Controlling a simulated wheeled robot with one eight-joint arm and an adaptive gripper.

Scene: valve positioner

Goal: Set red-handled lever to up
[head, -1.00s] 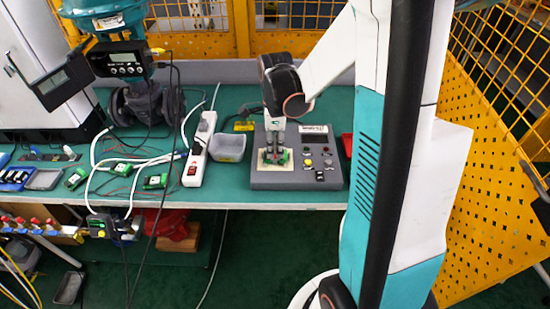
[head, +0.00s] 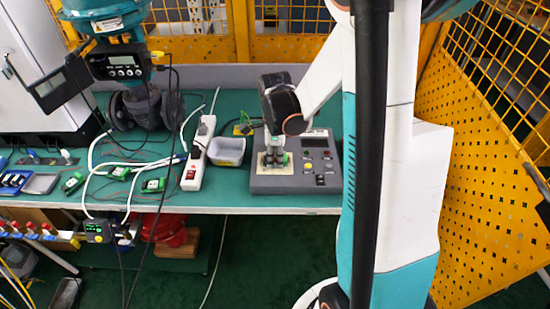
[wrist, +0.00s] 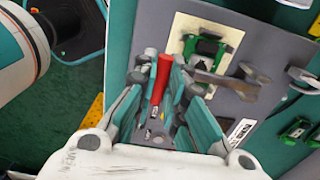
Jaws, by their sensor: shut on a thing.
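The red-handled lever (wrist: 160,80) shows in the wrist view as a red handle between my fingers. My gripper (wrist: 164,72) has a finger on each side of it and is shut on it. In the head view my gripper (head: 274,158) points down at the cream plate (head: 259,171) on the grey control box (head: 290,186), and its fingers hide the lever there. The cream plate (wrist: 179,28) also shows in the wrist view, with a green-framed part on it. I cannot tell the lever's position for sure.
Cables and small green boards lie further left on the green bench (head: 240,195). A yellow perforated panel (head: 465,200) is at the right.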

